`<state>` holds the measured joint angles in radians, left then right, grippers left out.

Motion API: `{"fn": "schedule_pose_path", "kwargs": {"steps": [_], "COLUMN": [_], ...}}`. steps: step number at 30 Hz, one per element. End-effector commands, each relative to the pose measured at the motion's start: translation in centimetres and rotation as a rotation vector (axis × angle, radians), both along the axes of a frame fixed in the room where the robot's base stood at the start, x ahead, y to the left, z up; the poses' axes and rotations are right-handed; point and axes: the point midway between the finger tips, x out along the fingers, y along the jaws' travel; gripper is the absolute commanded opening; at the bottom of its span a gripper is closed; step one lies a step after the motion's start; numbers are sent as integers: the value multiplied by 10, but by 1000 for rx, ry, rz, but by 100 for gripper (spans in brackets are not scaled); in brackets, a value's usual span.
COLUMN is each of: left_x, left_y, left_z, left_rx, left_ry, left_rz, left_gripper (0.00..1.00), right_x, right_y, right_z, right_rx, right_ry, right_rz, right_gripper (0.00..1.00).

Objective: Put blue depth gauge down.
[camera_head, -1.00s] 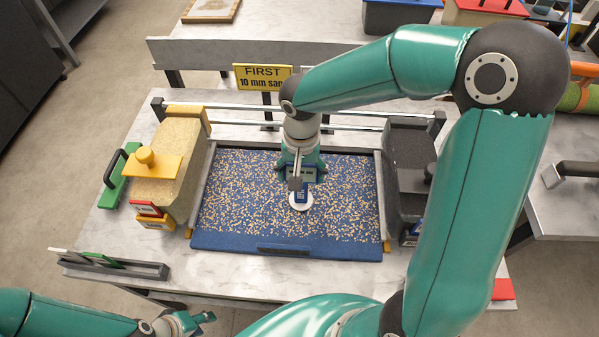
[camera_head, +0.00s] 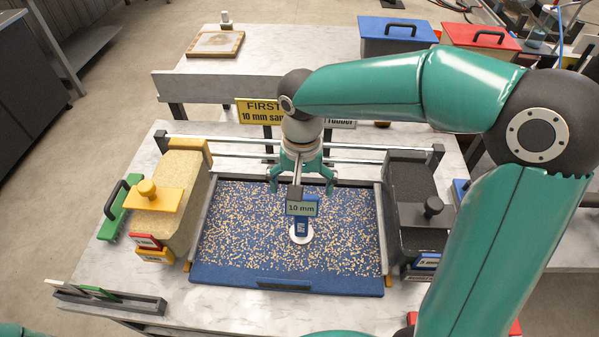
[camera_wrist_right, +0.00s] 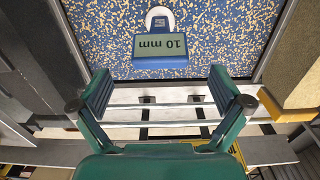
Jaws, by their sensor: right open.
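The blue depth gauge (camera_head: 301,229), with a "10 mm" display and a round white foot, stands on the speckled blue turf bed (camera_head: 235,274) near its middle. In the right wrist view the gauge (camera_wrist_right: 160,63) shows its display upside down. My right gripper (camera_head: 301,188) is open and empty, just behind the gauge in the head view. In the right wrist view its spread fingers (camera_wrist_right: 161,84) are apart from the gauge, with a gap between. My left gripper is out of view.
A tan hopper (camera_head: 183,180) with a yellow handle flanks the bed on the left, and a dark hopper (camera_head: 418,192) on the right. Metal rails (camera_head: 225,147) run behind the bed. A yellow sign (camera_head: 258,111) stands at the back. A slotted holder (camera_head: 110,299) sits front left.

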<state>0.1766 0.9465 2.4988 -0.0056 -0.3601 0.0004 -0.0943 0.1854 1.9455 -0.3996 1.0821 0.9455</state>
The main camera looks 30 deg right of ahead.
Motion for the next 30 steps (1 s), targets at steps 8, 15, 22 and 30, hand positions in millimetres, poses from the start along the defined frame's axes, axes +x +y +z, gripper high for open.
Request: {"fn": "schedule_pose_path", "kwargs": {"steps": [8, 15, 22, 30], "left_x": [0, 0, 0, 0], "left_y": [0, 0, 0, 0], "left_z": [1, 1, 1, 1], "left_rx": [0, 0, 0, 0], "left_ry": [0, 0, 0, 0], "left_rz": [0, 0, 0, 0], "left_gripper": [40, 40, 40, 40], "right_x": [0, 0, 0, 0], "right_y": [0, 0, 0, 0], "right_z": [41, 47, 46, 46], "right_rx": [0, 1, 1, 1], "right_ry": [-1, 1, 1, 1], "right_rz": [1, 1, 1, 1], "right_gripper": [100, 100, 100, 100]}}
